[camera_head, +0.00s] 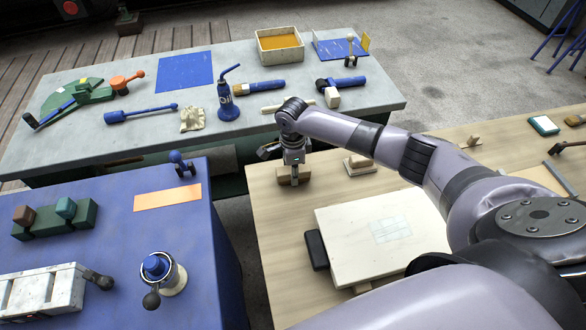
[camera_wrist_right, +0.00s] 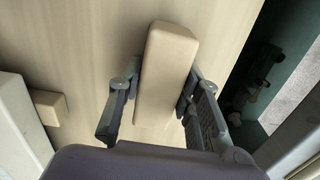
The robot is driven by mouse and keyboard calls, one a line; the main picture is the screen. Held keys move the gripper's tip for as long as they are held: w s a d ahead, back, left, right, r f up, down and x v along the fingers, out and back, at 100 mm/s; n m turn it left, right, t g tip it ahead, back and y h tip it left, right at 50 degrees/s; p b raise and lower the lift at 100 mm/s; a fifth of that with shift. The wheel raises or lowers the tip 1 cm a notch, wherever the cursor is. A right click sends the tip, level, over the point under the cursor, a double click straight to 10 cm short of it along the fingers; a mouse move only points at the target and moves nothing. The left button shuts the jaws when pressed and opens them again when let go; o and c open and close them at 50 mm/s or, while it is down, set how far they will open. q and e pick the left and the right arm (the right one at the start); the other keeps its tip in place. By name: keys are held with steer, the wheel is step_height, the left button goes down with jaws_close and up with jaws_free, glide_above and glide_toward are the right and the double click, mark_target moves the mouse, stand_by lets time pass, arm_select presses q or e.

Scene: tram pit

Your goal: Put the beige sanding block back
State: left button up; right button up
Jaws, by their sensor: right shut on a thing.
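The beige sanding block (camera_head: 288,179) is at the left part of the light wooden table (camera_head: 270,221), under my right gripper (camera_head: 293,168). In the right wrist view the long block (camera_wrist_right: 165,75) lies between the two fingers of my right gripper (camera_wrist_right: 155,103), which is shut on it. I cannot tell whether the block touches the tabletop. My left gripper is not in view.
A pale board (camera_head: 385,235) lies in front, with a dark block (camera_head: 316,250) at its left edge. A small wooden float (camera_head: 358,165) stands to the right of the gripper. The grey workbench (camera_head: 150,145) behind holds several tools. A blue table (camera_head: 190,235) stands left across a gap.

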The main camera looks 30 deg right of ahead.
steer(key=shift+f, duration=0.15)
steer(key=shift+f, duration=0.2)
steer(key=shift+f, duration=0.1)
steer(key=o, duration=1)
steer(key=shift+w+f+b, duration=0.1)
steer(key=shift+f+b, duration=0.05)
steer(key=shift+b, duration=1.1)
step_height(320, 180, up, 18)
steer(key=b, duration=0.1)
steer(key=shift+s+b, duration=0.3)
steer(key=shift+s, duration=0.05)
